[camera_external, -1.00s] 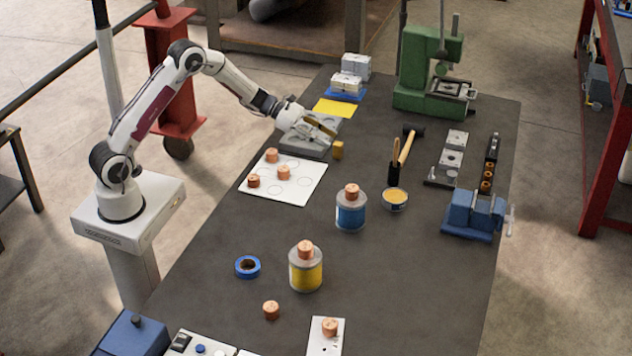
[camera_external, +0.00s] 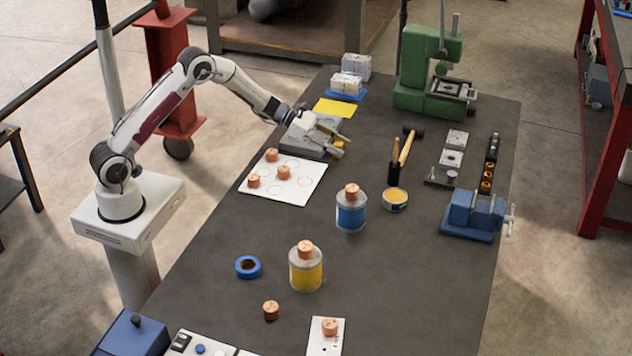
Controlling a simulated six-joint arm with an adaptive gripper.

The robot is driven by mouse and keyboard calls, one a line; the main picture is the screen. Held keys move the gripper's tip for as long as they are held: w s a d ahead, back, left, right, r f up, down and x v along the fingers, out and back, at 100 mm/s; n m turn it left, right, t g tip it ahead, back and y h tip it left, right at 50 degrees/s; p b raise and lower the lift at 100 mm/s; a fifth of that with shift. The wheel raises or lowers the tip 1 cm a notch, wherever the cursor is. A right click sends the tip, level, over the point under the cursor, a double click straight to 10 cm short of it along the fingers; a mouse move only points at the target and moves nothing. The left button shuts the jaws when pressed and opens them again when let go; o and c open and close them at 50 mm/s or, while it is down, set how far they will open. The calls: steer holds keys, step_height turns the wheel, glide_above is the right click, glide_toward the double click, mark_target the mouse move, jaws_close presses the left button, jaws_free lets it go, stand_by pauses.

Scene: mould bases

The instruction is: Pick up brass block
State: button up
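The small brass block (camera_external: 338,145) is on the dark table just right of the grey plate. My gripper (camera_external: 337,148) is down low at the block, with its fingers around or right beside it. The fingers partly hide the block. The view is too small to tell whether the fingers press on the block or stand apart from it.
The grey plate (camera_external: 302,146) lies under and behind my gripper. A white board (camera_external: 306,178) with several copper pieces is in front. A yellow sheet (camera_external: 334,107) lies behind.

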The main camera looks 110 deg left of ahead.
mark_target(338, 143)
steer(key=shift+c, duration=0.4)
jaws_close()
steer(key=shift+r, duration=0.1)
steer(key=shift+r, duration=0.15)
steer(key=shift+r, duration=4.85)
